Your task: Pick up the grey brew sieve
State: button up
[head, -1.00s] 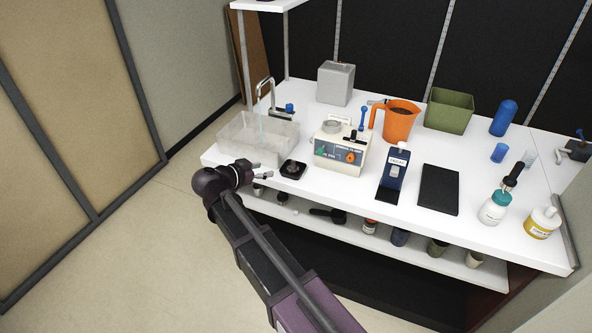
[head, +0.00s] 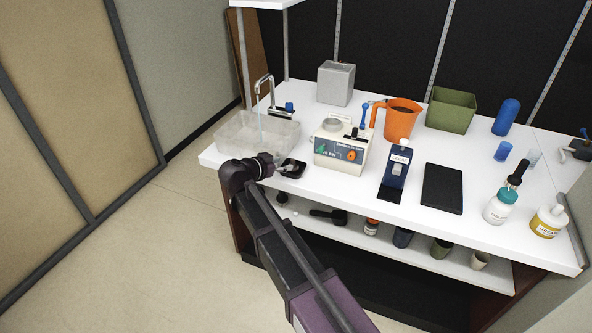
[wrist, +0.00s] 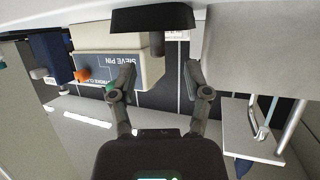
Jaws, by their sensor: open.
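My gripper (head: 284,168) is open at the front left of the counter, beside a small black square stand (head: 296,175). In the wrist view, which is upside down, the open fingers (wrist: 160,66) have nothing between them. The black stand (wrist: 150,18) lies past the fingertips, with a dark grey upright piece (wrist: 157,45) on it. This may be the grey brew sieve; the frames do not settle it. A grey round part (head: 331,124) also sits on top of the cream machine (head: 327,152). My gripper partly hides the stand in the head view.
The cream machine stands close on the right. Further right are an orange jug (head: 402,122), a blue device (head: 393,180) and a black mat (head: 442,188). A lower shelf holds several cups.

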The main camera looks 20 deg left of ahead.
aim_at(293, 162)
jog(key=shift+b+x, duration=1.05)
jog(key=shift+x, duration=1.55)
jog(key=shift+d, duration=0.1)
jog(key=shift+s, duration=0.1)
jog(key=shift+c, duration=0.2)
grip_shut()
